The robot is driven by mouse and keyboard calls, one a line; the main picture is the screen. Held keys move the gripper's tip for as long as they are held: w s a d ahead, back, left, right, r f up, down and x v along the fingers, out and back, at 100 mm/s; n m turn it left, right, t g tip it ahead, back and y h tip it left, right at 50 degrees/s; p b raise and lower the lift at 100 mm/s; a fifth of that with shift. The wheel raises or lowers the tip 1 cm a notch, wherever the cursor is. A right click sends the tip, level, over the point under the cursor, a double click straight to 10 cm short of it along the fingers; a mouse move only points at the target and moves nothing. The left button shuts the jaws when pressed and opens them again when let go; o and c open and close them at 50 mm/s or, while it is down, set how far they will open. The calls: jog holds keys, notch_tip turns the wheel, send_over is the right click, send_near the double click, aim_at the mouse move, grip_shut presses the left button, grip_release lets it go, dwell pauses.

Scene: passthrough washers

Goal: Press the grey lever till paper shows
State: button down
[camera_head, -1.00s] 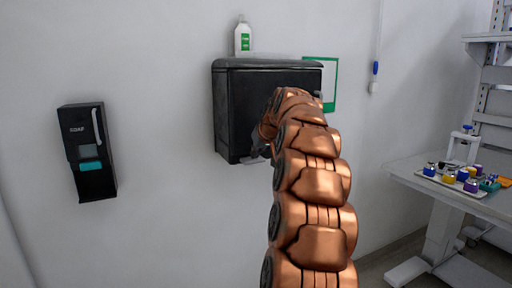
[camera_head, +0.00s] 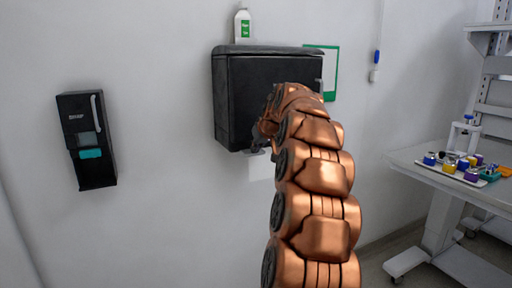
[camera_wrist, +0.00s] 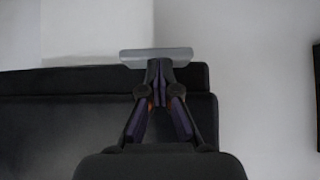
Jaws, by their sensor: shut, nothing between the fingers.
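The black dispenser (camera_head: 232,100) hangs on the wall in the head view. A white sheet of paper (camera_head: 261,168) hangs out below its underside. The grey lever (camera_wrist: 145,55) shows as a flat bar in the wrist view, right at my fingertips. My gripper (camera_wrist: 160,72) is shut, with nothing between its fingers, and appears to touch the lever. In the head view my gripper (camera_head: 262,137) is at the dispenser's lower front, partly hidden by my copper arm. The arm also covers much of the dispenser's right side.
A white and green bottle (camera_head: 242,26) stands on top of the dispenser. A black soap dispenser (camera_head: 86,140) hangs on the wall to the left. A table (camera_head: 425,180) with several small coloured items stands at the right. A green-framed sheet (camera_head: 329,70) is behind the dispenser.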

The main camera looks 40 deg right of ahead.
jog(key=shift+f, duration=0.25)
jog(key=w+r+p+v, duration=0.1)
jog(key=w+r+v, duration=0.1)
jog(key=v, duration=1.1)
jog(key=shift+d+r, duration=0.2)
jog(key=shift+d, duration=0.2)
